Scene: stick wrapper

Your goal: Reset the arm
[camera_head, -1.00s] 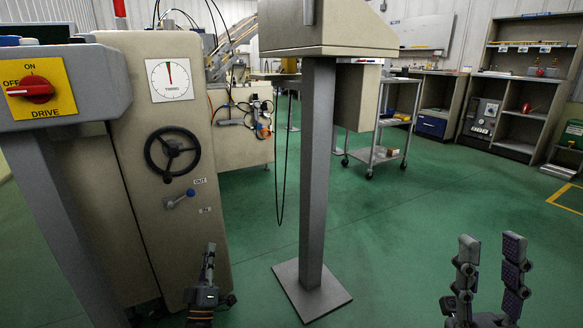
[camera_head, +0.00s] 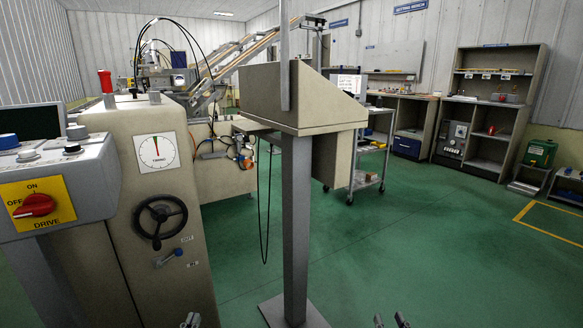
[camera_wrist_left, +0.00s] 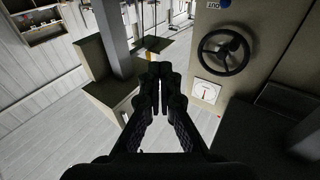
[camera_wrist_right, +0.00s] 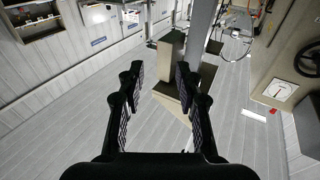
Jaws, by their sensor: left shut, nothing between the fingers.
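My left gripper (camera_head: 191,321) shows only its tip at the bottom edge of the head view, in front of the beige machine. In the left wrist view its black fingers (camera_wrist_left: 160,72) are together with nothing between them. My right gripper (camera_head: 391,321) shows only its fingertips at the bottom edge, right of the grey post. In the right wrist view its fingers (camera_wrist_right: 160,78) are wide apart and empty. Neither gripper visibly touches anything. The arms are mostly out of the head view.
A red drive switch (camera_head: 35,205) is at left. A grey post (camera_head: 296,220) carries a box. Green floor (camera_head: 420,230) at right is open.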

